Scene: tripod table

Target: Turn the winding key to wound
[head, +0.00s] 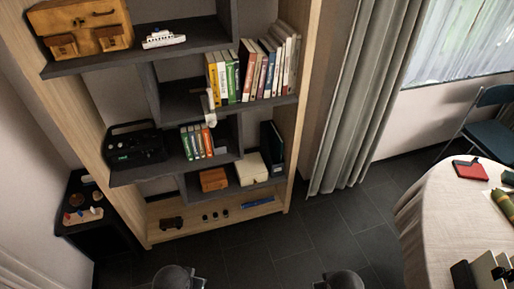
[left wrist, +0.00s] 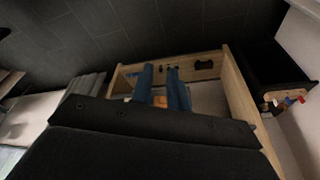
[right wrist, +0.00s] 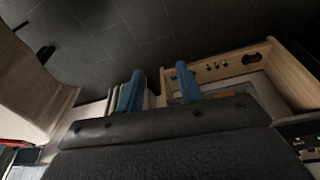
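I cannot make out a winding key for certain in any view. A small pale upright piece (head: 210,108) stands at the edge of the bookcase's middle shelves, too small to identify. My left gripper (left wrist: 159,68) shows two blue fingers with a gap between them in the left wrist view, and nothing is held. My right gripper (right wrist: 160,69) has its blue fingers wider apart in the right wrist view, also empty. In the head view only dark rounded parts of my arms show at the bottom edge, well short of the bookcase.
A bookcase (head: 295,150) holds books, a wooden case (head: 85,27), a model ship (head: 163,39), a black radio (head: 136,146) and an orange box (head: 213,180). A dark corner stand (head: 97,230) is left. A cloth-covered table (head: 440,205) and blue chair (head: 487,137) are right. Floor between is clear.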

